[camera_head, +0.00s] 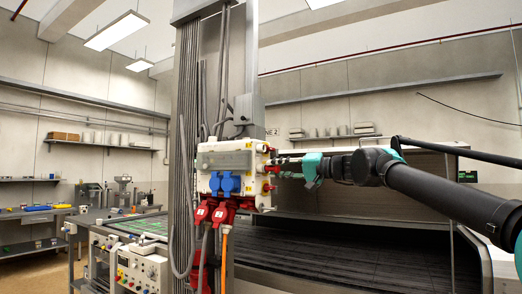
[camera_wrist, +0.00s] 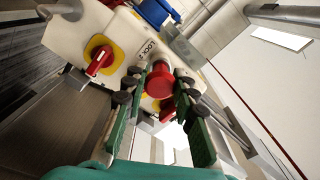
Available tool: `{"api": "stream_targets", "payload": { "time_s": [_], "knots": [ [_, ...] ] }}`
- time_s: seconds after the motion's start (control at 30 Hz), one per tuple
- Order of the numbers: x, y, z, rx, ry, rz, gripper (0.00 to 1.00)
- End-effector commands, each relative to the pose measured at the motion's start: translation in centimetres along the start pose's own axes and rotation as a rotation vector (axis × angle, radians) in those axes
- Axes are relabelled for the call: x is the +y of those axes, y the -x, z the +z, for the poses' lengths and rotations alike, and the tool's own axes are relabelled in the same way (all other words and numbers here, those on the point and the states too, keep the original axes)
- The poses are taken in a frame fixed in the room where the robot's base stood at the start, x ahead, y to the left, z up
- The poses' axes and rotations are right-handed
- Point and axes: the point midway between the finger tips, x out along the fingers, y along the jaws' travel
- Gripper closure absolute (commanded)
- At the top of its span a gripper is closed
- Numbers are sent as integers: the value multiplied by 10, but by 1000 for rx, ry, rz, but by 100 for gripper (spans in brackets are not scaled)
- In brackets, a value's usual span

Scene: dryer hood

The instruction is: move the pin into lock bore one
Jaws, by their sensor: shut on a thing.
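A white switch box (camera_head: 236,160) is mounted on a grey column. My gripper (camera_head: 280,168) reaches in from the right to the side of the box that carries red and yellow parts. In the wrist view my gripper (camera_wrist: 163,88) has its dark-padded fingers on either side of a red round-headed pin (camera_wrist: 160,77) and is shut on it. The pin is against or close to the box face (camera_wrist: 118,32), beside a label (camera_wrist: 143,52) that seems to read "LOCK 2". Its shaft and any bore behind it are hidden, so I cannot tell how deep it sits.
A red rotary handle on a yellow plate (camera_wrist: 98,60) is left of the pin. Blue sockets (camera_head: 229,183) and red plugs (camera_head: 215,212) with hanging cables are on the box front. A large dark dryer hood (camera_head: 340,240) stands behind my arm.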

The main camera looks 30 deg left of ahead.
Motion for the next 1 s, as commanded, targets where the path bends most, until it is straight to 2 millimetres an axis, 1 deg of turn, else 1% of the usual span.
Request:
{"api": "stream_targets", "payload": {
  "time_s": [0.27, 1.0],
  "knots": [
    [0, 2, 0, 1, 0, 0, 100],
    [0, 22, 0, 0, 0, 0, 100]
  ]
}}
